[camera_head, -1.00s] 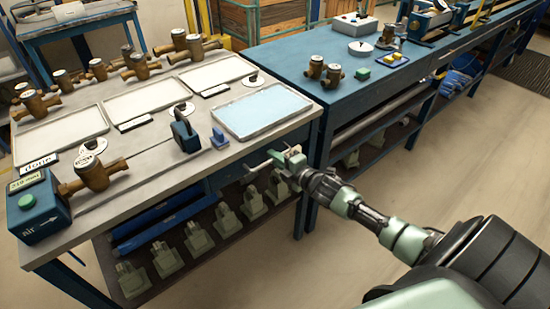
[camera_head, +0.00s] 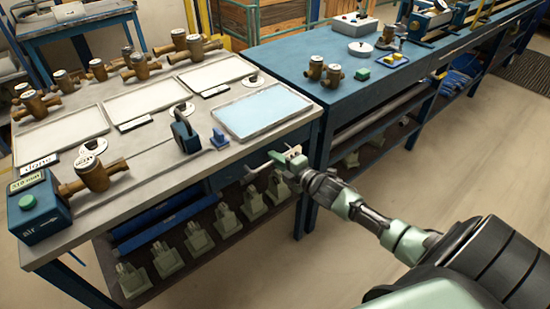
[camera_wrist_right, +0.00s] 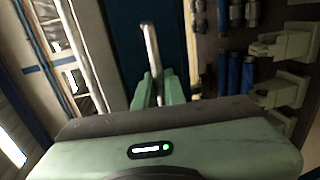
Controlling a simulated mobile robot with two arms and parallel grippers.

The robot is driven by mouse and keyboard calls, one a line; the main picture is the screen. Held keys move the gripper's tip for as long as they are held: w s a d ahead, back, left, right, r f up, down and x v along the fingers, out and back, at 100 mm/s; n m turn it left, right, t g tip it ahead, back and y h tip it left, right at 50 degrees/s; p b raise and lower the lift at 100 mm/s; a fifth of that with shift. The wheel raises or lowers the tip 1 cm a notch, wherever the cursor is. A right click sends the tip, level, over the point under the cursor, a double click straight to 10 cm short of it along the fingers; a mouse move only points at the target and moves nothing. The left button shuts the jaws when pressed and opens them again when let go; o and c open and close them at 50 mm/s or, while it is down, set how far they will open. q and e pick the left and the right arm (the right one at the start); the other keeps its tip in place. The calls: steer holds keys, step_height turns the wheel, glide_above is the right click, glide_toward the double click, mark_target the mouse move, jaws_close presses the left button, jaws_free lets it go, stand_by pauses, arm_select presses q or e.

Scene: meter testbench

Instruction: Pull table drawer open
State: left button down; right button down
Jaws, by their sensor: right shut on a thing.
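The worktable (camera_head: 150,185) has a light grey top and a dark blue drawer front (camera_head: 228,174) below its right-hand edge. A thin metal handle bar (camera_head: 256,168) shows at the drawer front, and in the right wrist view it is a pale bar (camera_wrist_right: 150,45) rising from between my fingers. My right gripper (camera_head: 279,167) is shut on this handle; its green fingertips also show in the right wrist view (camera_wrist_right: 158,88). The fingers hide part of the bar. I cannot tell from these views how far the drawer stands out. My left gripper is not in view.
Trays, including a pale blue one (camera_head: 262,110), and brass meters (camera_head: 95,174) stand on the tabletop. A lower shelf (camera_head: 205,240) holds several grey-green fixtures. A second blue bench (camera_head: 290,60) adjoins at the right. The floor (camera_head: 450,160) in front is clear.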

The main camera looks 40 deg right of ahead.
steer(key=f+p+v, duration=0.2)
steer(key=p+v, duration=0.1)
steer(key=v, duration=0.9)
steer(key=s+f+p+v, duration=0.1)
steer(key=f+p+v, duration=0.2)
steer(key=v, duration=0.9)
steer(key=shift+d+p, duration=0.2)
steer(key=shift+p, duration=0.4)
steer(key=c, duration=1.8)
jaws_free()
steer(key=shift+w, duration=0.1)
